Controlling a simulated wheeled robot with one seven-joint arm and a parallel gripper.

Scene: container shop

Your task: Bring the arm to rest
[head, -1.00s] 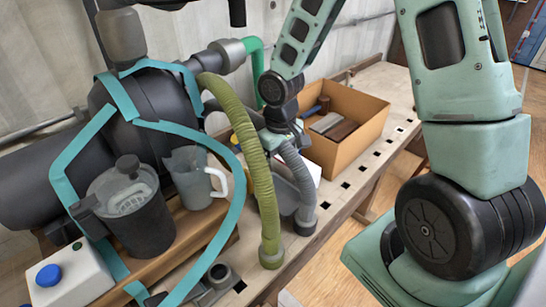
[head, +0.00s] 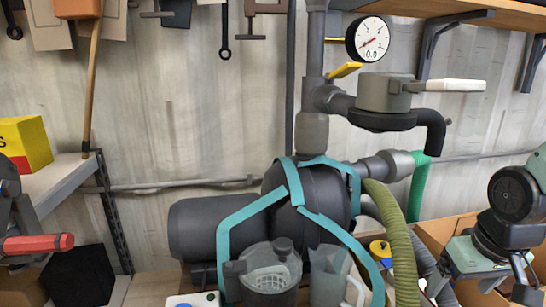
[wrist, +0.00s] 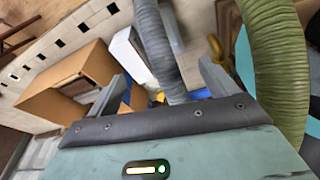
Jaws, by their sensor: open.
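My gripper (wrist: 163,88) is open in the wrist view, its two fingers wide apart. A grey ribbed hose (wrist: 160,45) runs across the space between the fingers; I cannot tell whether it lies between them or beyond them. The olive hose also shows at the right of the wrist view (wrist: 278,70). Nothing is seen held.
A cardboard box (wrist: 70,85) stands on the bench near my gripper. A dark tank (head: 305,190) with teal straps, a clear jug (head: 328,275) and a strainer pot (head: 268,275) crowd the bench. A gauge (head: 368,40) and valve pipework rise above. A shelf (head: 60,180) is at left.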

